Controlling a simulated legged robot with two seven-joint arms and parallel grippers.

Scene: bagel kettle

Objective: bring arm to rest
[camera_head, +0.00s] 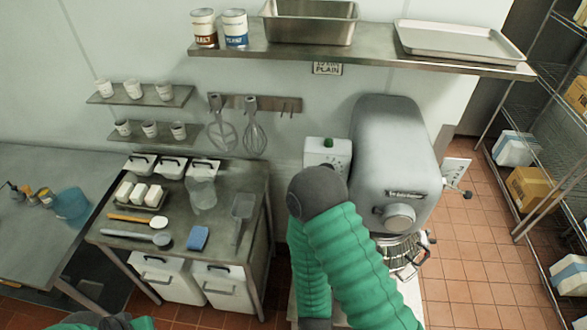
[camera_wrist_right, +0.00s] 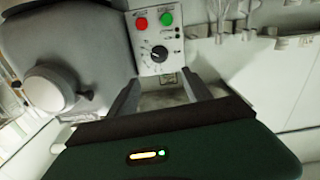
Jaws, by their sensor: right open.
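My right arm (camera_head: 345,260), in a green sleeve with a dark joint, rises from the bottom of the head view in front of the mixer. Its gripper is hidden there. In the right wrist view my right gripper (camera_wrist_right: 160,82) is open and empty, its two dark fingers apart. Beyond the fingers is a white control box (camera_wrist_right: 157,45) with a red button, a green button and a black knob. The grey mixer (camera_wrist_right: 75,45) fills the left of that view. Only a bit of my left arm (camera_head: 105,322) shows at the bottom left; its gripper is out of view.
The mixer (camera_head: 395,150) stands right of a steel table (camera_head: 225,225) with tubs, utensils and a blue sponge (camera_head: 198,238). A wall shelf (camera_head: 375,50) holds cans and pans above. A wire rack (camera_head: 540,140) with boxes stands at right. Tiled floor (camera_head: 475,260) lies open between.

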